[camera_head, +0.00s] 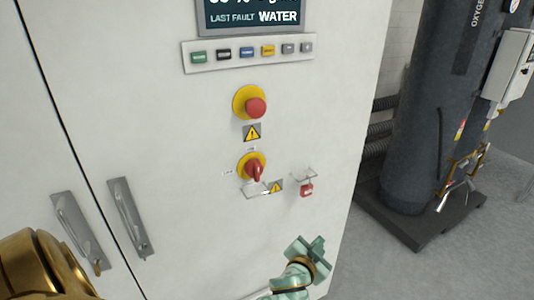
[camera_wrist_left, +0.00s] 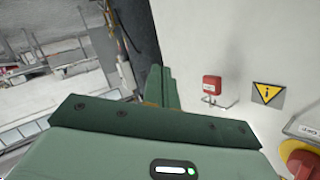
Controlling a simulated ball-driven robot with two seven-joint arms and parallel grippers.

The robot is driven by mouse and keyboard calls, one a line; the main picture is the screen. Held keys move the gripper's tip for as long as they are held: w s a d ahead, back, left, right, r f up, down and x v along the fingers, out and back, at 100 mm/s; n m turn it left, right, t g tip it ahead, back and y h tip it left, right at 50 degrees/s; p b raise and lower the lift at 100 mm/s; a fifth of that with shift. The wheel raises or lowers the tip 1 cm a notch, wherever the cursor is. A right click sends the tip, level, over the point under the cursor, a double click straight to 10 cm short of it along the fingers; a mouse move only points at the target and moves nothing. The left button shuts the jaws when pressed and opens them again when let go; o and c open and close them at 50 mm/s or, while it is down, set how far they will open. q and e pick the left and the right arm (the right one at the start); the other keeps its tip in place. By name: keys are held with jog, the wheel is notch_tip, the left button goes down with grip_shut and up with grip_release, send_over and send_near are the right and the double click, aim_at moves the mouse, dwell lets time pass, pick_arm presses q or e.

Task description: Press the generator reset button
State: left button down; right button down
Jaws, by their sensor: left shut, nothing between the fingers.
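My left gripper (camera_head: 318,246), green, is at the bottom of the head view, well below the buttons and near the cabinet's right edge. Its fingers also show shut and empty in the left wrist view (camera_wrist_left: 158,86). The wrist view does not show the button row. My right gripper is out of view.
A red emergency stop (camera_head: 256,107) and a red rotary switch (camera_head: 255,170) protrude below the buttons. A red padlock tag (camera_head: 307,190) hangs right of the switch. Door handles (camera_head: 128,218) stick out at left. A dark oxygen tank (camera_head: 425,120) stands right of the cabinet.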

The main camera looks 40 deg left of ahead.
pick_arm(q)
notch_tip(320, 180, up, 25)
jog(key=w+a+n+t+y+p, duration=0.1)
jog(key=a+n+t+y+p, duration=0.1)
jog(key=a+t+y+p, duration=0.15)
jog(key=s+a+r+n+t+y+p, duration=0.1)
jog(key=s+r+n+y+p, duration=0.1)
jog(key=r, duration=0.8)
jog(key=s+a+r+n+t+y+p, duration=0.1)
jog(key=s+r+n+y+p, duration=0.1)
jog(key=r, duration=0.9)
jog(key=shift+s+a+r+n+y+p, duration=0.2)
jog(key=shift+s+a+n+y+p, duration=0.2)
jog(key=shift+s+y, duration=0.45)
jog(key=shift+s+t, duration=0.2)
jog(key=shift+t, duration=0.15)
